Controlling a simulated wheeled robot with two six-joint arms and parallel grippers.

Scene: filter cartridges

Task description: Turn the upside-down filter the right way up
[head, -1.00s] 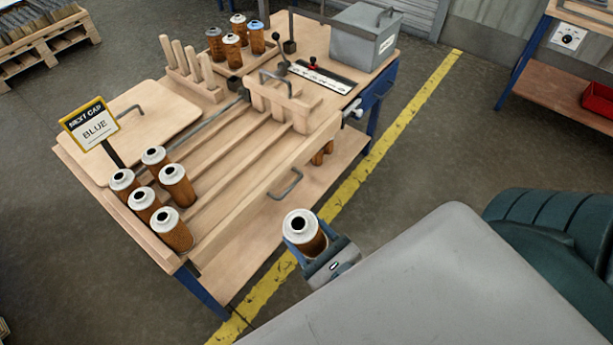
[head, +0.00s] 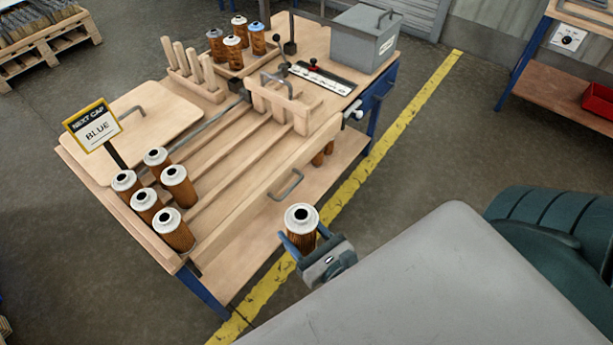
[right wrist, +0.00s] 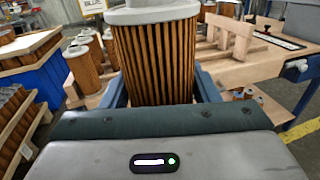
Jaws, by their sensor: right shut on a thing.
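My right gripper (head: 303,240) is shut on a filter (head: 301,221), held in the air off the front edge of the wooden bench. The filter has brown pleats and a white cap with a dark hole facing up, and stands close to upright. In the right wrist view the same filter (right wrist: 155,62) sits between the two blue fingers, white cap at the top. Its lower end is hidden by the gripper. Several like filters (head: 172,230) stand at the bench's near left corner, white holed caps up. My left gripper is not in view.
The bench (head: 215,262) has long grooves leading to a wooden gate (head: 282,100). A "NEXT CAP BLUE" sign (head: 92,127), a peg rack (head: 192,75), a tray of capped filters (head: 237,42) and a grey box (head: 366,38) stand on it. Open floor lies right of the bench.

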